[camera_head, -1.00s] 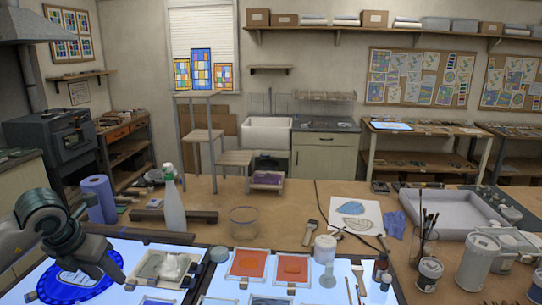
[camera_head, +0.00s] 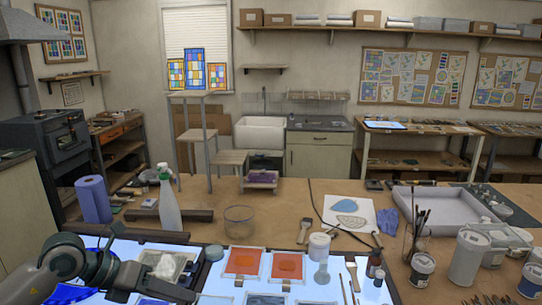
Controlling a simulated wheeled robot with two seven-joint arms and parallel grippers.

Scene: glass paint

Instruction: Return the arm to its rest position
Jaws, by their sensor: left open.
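My left arm comes in at the bottom left, and its dark left gripper (camera_head: 150,283) hangs low over the lit glass panel. It is open, and I see nothing held in it; its fingertips are hard to make out. Under and behind the arm lies a blue round piece (camera_head: 95,242) on the lit panel, partly hidden by the arm. A tray with a pale crumpled cloth (camera_head: 168,264) sits just behind and right of the gripper. My right gripper is not in view.
Orange glass tiles (camera_head: 244,261) lie on the lit panel. A spray bottle (camera_head: 169,205), a blue paper roll (camera_head: 93,200) and a clear bowl (camera_head: 239,220) stand behind it. Jars and brushes (camera_head: 420,235) crowd the right. A grey tray (camera_head: 437,210) lies beyond.

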